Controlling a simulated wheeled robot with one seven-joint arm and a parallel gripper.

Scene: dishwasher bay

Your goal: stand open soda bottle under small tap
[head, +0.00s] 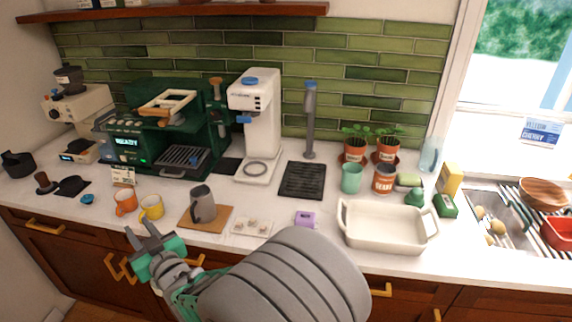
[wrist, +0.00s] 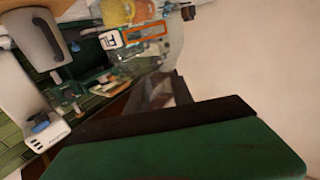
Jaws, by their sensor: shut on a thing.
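My gripper (head: 146,232) is low at the front left of the counter, before the orange and yellow mugs. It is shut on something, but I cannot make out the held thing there. In the wrist view a pale, see-through rounded shape seems to lie over the mugs and sign; I cannot tell whether it is the soda bottle. A slim grey tap (head: 309,125) with a blue top stands behind a black drip tray (head: 303,190). A white machine (head: 256,140) with blue parts is left of it and has a round tray; it also shows in the wrist view (wrist: 20,100).
A grey jug (head: 202,205) on a wooden board, a purple box (head: 306,219) and a cream dish (head: 385,243) line the front. The orange mug (head: 124,206) and yellow mug (head: 151,208) are near my gripper. A pale blue clear container (head: 430,156) stands right of the plants.

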